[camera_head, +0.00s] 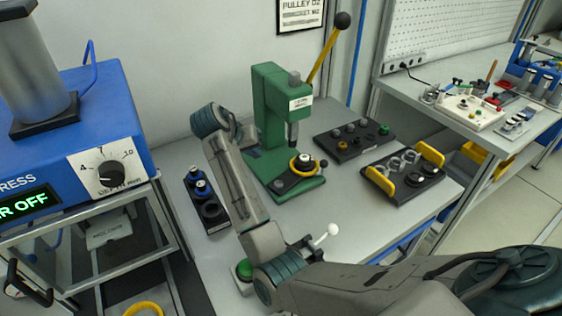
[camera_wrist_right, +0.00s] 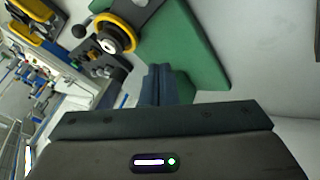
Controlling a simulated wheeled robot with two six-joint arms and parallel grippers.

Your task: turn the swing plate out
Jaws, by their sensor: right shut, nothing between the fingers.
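The green press (camera_head: 270,110) stands on the bench with its yellow lever raised. A dark swing plate (camera_head: 288,180) lies low on the press base, roughly below the ram. It carries a yellow ring (camera_head: 293,168) around a pale hub and has a small black knob at its right end. In the right wrist view the ring (camera_wrist_right: 130,32) and knob (camera_wrist_right: 81,31) show at upper left. My right gripper (camera_head: 251,152) is beside the press column, left of the plate. Its fingers (camera_wrist_right: 158,72) are together and empty, apart from the ring. My left gripper is out of view.
A rack with blue-topped parts (camera_head: 198,187) stands left of the press. A dark parts tray (camera_head: 352,143) and a yellow-handled tray (camera_head: 405,182) stand to the right. A white-knobbed lever (camera_head: 332,231) and green button (camera_head: 244,270) are near the bench front.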

